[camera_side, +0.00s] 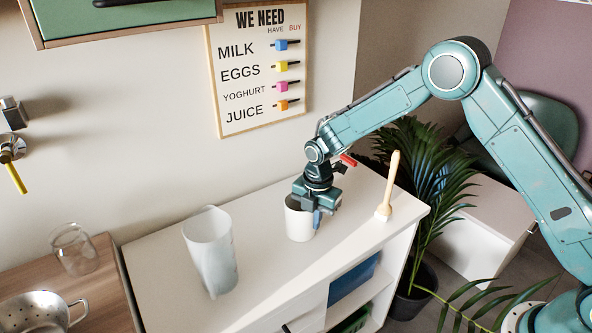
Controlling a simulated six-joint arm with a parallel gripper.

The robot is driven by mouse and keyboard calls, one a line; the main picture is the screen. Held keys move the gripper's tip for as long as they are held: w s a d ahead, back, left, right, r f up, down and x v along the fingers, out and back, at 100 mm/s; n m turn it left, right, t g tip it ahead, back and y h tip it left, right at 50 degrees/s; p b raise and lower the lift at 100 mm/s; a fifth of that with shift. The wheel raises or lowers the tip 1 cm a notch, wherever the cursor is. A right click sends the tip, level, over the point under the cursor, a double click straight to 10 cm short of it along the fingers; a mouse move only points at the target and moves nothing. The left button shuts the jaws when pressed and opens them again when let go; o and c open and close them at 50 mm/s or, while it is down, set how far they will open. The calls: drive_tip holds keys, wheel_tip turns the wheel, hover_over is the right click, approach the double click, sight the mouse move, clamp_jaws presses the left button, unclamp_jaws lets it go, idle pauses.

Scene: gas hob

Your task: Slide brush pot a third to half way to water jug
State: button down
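The brush pot, a small white cup (298,225), stands upright on the white cabinet top. The water jug (207,252), tall, pale and translucent, stands to its left with a clear gap between them. My gripper (312,207) is directly over the pot, pointing down at its rim. The other finger is hidden, so I cannot tell whether the gripper is closed on the pot. The gripper body covers the back right part of the rim.
A wooden-handled brush (388,190) stands on the cabinet top to the right of the pot. A clear glass (74,249) and a metal colander (38,312) are on the wooden counter at left. A leafy plant (420,180) is beyond the cabinet's right edge. The top between pot and jug is bare.

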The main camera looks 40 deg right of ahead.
sight(301, 241)
drive_tip(key=shift+s+a+f, duration=0.1)
drive_tip(key=shift+a, duration=1.85)
drive_tip(key=c, duration=1.6)
unclamp_jaws()
drive_tip(key=shift+o, duration=0.2)
wheel_tip(301, 241, up, 14)
drive_tip(key=shift+s, duration=0.15)
drive_tip(key=shift+d, duration=0.15)
